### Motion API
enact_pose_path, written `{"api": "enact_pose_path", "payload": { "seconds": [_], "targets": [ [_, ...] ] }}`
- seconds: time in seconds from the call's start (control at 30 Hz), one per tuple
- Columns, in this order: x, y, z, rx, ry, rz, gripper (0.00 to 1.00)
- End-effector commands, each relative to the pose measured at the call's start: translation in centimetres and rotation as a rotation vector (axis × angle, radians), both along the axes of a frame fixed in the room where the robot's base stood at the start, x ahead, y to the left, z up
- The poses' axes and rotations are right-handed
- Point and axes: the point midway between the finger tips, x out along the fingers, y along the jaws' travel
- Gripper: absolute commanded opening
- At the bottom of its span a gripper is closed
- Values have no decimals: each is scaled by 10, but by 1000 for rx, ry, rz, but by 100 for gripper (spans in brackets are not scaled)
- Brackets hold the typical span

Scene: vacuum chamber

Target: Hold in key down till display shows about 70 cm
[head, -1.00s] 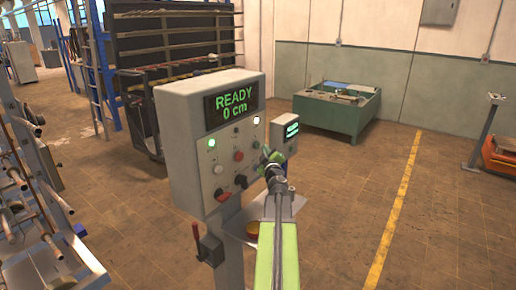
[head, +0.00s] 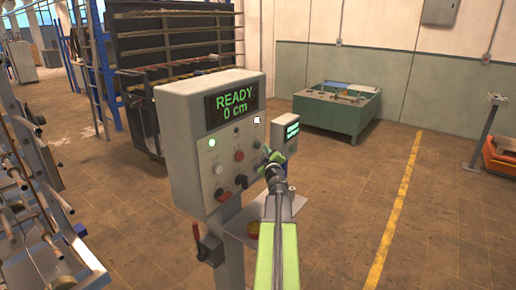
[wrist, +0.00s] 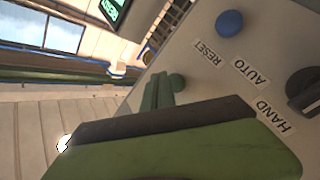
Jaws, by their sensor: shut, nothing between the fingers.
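The grey control box (head: 180,135) stands on a post in the middle of the head view. Its display (head: 231,104) reads READY and 0 cm in green. Small buttons and knobs sit below it; their labels are too small to read there, so I cannot tell which is the in key. My gripper (head: 270,156) is shut and empty at the panel's right side. In the wrist view my green gripper (wrist: 163,90) is close to the panel face; whether it touches is unclear. A blue button (wrist: 229,23) marked RESET and a dark knob (wrist: 304,88) by AUTO and HAND show there.
A smaller box with a lit screen (head: 292,130) stands just right of the panel. A red-handled lever (head: 197,236) is on the post below. Dark shelving (head: 135,45) stands behind, and a green tank (head: 335,110) at the back. The floor right is mostly clear.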

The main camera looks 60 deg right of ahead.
Motion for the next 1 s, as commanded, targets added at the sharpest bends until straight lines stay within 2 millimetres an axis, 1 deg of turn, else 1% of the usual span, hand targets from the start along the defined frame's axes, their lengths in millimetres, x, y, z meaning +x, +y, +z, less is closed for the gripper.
{"api": "enact_pose_path", "payload": {
  "seconds": [0.57,0.83,1.0],
  "targets": [
    [0,0,0,0,0,-1,0],
    [8,-1,0,0,0,0,0],
    [8,-1,0,0,0,-1,0]
  ]
}}
